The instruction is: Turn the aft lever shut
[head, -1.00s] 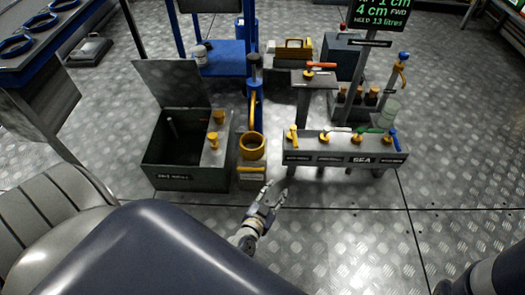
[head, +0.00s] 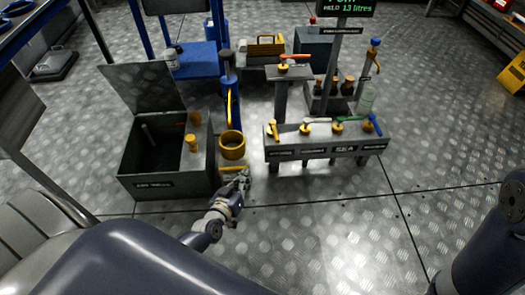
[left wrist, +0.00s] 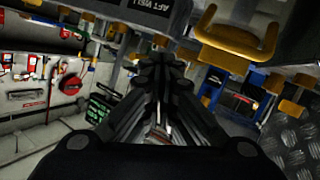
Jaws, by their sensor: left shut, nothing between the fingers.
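A grey valve bench (head: 325,152) in the head view carries a row of levers: a yellow one (head: 273,130) at the left end, then a white one (head: 316,121), a green one (head: 348,119) and a blue one (head: 374,123). The labels are too small to tell which is aft. An upside-down label plate (left wrist: 150,8), apparently reading "AFT WELL", tops the left wrist view. My left gripper (head: 241,181) is shut and empty, low in front of the yellow-ringed pump, left of the bench and apart from the levers. Its fingers meet in the left wrist view (left wrist: 160,62). My right gripper is out of view.
The blue pump with its yellow ring (head: 232,146) stands between the bench and an open dark bin (head: 165,183). A pedestal with an orange-red lever (head: 294,56) stands behind the bench. The floor in front and to the right is clear.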

